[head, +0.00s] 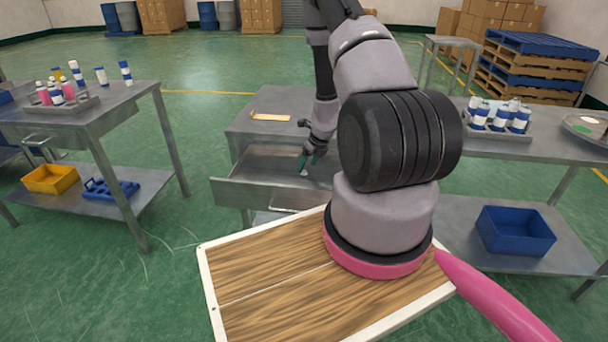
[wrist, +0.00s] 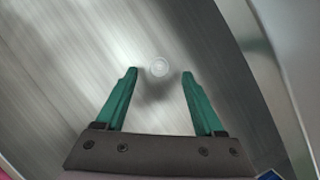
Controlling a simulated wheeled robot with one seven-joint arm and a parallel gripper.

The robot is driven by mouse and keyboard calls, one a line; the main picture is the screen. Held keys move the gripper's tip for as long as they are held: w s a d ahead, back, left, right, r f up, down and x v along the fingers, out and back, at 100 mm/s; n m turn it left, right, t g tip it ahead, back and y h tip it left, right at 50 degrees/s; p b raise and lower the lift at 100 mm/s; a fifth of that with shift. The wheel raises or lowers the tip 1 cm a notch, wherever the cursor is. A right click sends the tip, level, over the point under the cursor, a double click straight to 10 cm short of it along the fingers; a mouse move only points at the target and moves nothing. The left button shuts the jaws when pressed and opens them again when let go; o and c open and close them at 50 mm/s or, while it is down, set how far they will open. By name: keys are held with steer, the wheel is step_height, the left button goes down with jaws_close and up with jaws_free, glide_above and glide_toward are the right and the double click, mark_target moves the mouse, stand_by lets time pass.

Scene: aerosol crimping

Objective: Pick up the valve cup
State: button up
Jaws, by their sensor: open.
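The valve cup (wrist: 159,67) is a small, pale, round piece on brushed metal in the wrist view, between my fingertips and slightly beyond them. In the head view it seems to be the small whitish spot (head: 304,173) on the floor of the pulled-out steel drawer (head: 270,192). My gripper (wrist: 159,73) has green fingers spread apart, with nothing held between them. In the head view my gripper (head: 309,160) points down into the drawer, just above the cup. The exact height gap is hard to tell.
The drawer's front wall and side walls surround my gripper. A yellowish flat piece (head: 270,117) lies on the cabinet top. A tray with several cans (head: 500,117) is on the right table. A left table (head: 80,118) holds more cans and bottles. A blue bin (head: 515,231) sits on the right lower shelf.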

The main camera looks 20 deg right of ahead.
mark_target(304, 173)
steer(key=shift+x, duration=1.5)
jaws_close()
